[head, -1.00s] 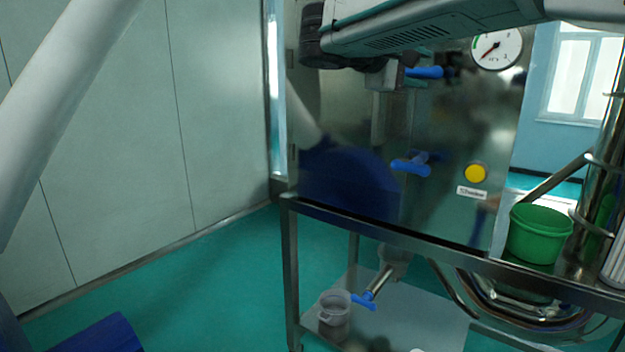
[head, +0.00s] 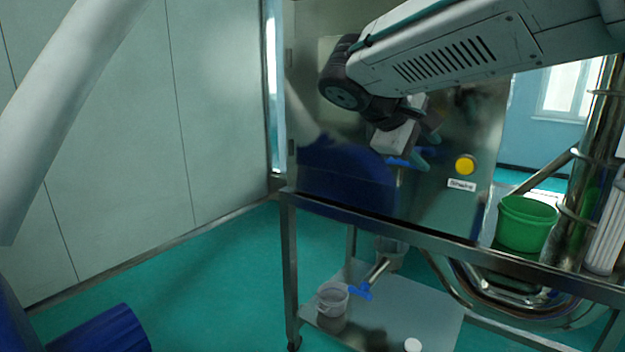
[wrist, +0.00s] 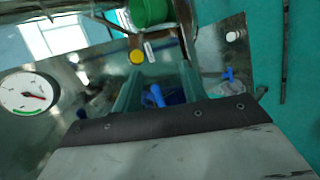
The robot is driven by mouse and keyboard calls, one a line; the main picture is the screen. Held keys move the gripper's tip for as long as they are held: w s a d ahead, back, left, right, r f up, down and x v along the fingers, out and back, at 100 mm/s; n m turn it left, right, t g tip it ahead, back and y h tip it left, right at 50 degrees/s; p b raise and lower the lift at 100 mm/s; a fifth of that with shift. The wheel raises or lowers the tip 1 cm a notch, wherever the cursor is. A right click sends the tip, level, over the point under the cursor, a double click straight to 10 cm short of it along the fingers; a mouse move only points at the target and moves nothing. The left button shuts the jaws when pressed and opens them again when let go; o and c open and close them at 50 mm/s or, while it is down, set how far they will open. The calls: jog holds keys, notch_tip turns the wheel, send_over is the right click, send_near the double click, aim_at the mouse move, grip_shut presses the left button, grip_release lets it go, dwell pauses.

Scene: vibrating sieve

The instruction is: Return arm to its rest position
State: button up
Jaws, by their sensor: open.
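My arm reaches in from the upper right of the head view. My gripper (head: 428,152) hangs at its end in front of the steel machine panel, over the blue valve handle (head: 400,160), which it partly hides. In the wrist view my gripper (wrist: 158,82) shows two green fingers spread apart with nothing held between them. The blue handle (wrist: 155,96) shows in the gap between the fingers, and I cannot tell how far beyond them it is.
A yellow button (head: 465,164) is right of my gripper. A green bucket (head: 526,222) stands on the frame at the right. A clear jug (head: 333,302) sits on the lower shelf below a blue tap (head: 361,291). A pressure gauge (wrist: 28,95) shows in the wrist view.

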jog(key=s+d+f+m+g+y, duration=0.1)
jog(key=s+d+f+m+y, duration=0.1)
jog(key=s+f, duration=0.3)
jog(key=s+d+f+m+g+y, duration=0.1)
jog(key=s+f, duration=0.5)
jog(key=s, duration=0.8)
jog(key=s+d+f+m+g+y, duration=0.1)
jog(key=s+d+f+m+y, duration=0.2)
jog(key=s+f+y, duration=0.3)
jog(key=shift+s+d+m+g, duration=0.4)
jog(key=shift+s+m, duration=0.5)
jog(key=shift+s, duration=1.2)
